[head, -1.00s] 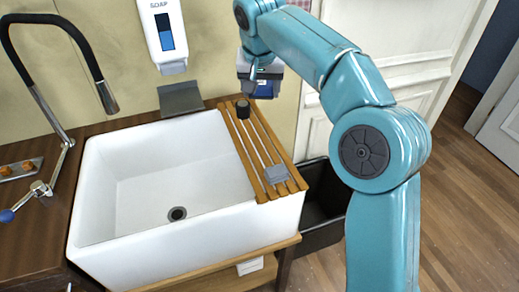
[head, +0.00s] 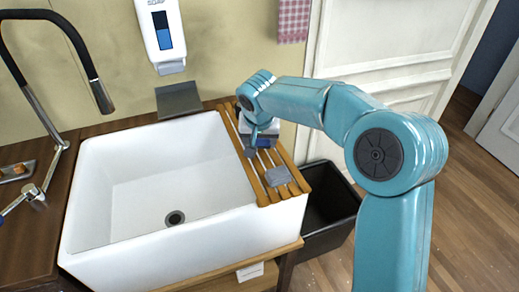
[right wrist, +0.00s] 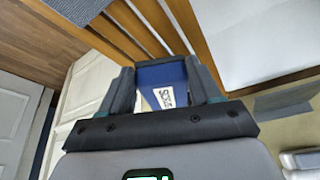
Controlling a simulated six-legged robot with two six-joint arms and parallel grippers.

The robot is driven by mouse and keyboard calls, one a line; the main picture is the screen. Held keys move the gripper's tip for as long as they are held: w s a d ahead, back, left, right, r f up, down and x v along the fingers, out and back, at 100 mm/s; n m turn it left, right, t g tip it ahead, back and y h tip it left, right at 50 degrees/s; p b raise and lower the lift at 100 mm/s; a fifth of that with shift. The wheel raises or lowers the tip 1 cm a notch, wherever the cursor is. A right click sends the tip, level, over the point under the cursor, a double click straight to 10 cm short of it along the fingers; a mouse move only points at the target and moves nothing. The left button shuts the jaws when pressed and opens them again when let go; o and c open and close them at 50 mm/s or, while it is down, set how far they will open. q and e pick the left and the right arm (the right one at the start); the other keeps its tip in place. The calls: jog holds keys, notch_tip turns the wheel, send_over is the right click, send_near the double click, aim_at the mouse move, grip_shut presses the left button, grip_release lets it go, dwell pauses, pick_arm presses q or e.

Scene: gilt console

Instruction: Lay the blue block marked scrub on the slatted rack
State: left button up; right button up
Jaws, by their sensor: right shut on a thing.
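The slatted rack (head: 291,183) is a wooden grid across the right side of the white sink. In the right wrist view its slats (right wrist: 193,30) show just beyond the block. My right gripper (head: 262,140) is over the rear half of the rack, pointing down. It is shut on the blue block (right wrist: 155,73), whose white label is partly readable in the right wrist view. In the head view only a little of the block (head: 265,142) shows under the gripper. I cannot tell whether the block touches the slats. My left gripper is out of view.
The sink (head: 150,180) is empty. A black bin (head: 329,205) stands right of it. A soap dispenser (head: 161,35) hangs above a grey ledge (head: 179,99).

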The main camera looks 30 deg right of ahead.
aim_at(259, 156)
jog(key=shift+f, duration=1.75)
jog(key=shift+w+a+f, duration=0.1)
jog(key=shift+f, duration=0.15)
jog(key=o, duration=1)
jog(key=shift+r, duration=0.1)
jog(key=shift+r, duration=0.1)
jog(key=shift+r, duration=0.2)
jog(key=v, duration=1.1)
jog(key=shift+a+r, duration=0.1)
jog(key=shift+r, duration=0.25)
